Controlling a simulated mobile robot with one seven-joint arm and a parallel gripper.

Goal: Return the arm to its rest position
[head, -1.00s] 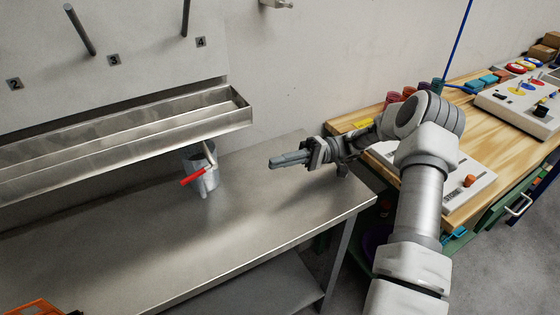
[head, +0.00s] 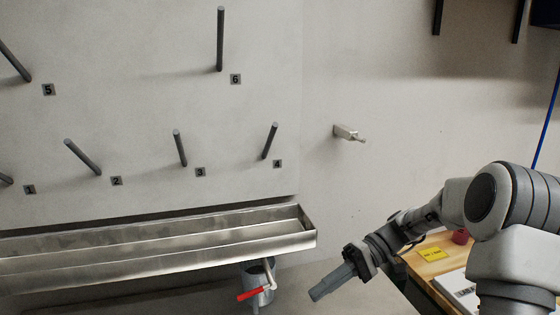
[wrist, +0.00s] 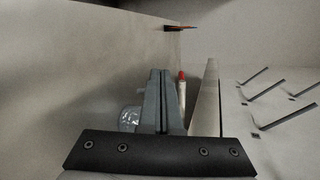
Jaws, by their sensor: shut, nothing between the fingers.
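My gripper (head: 320,291) is at the lower right of the head view, reaching left from my arm. Its two grey fingers are together, with nothing between them. In the wrist view my gripper (wrist: 161,76) shows its closed fingers pointing away from the camera. It is apart from the metal cup (head: 264,298), which is to its left in the head view. A red handle (head: 250,294) shows in front of the cup, under the end of the trough.
A metal trough (head: 150,263) runs below a wall board with several numbered pegs (head: 181,148). A small wall fitting (head: 347,132) is right of the board. A wooden bench (head: 428,268) with a yellow label (head: 432,254) is at the lower right.

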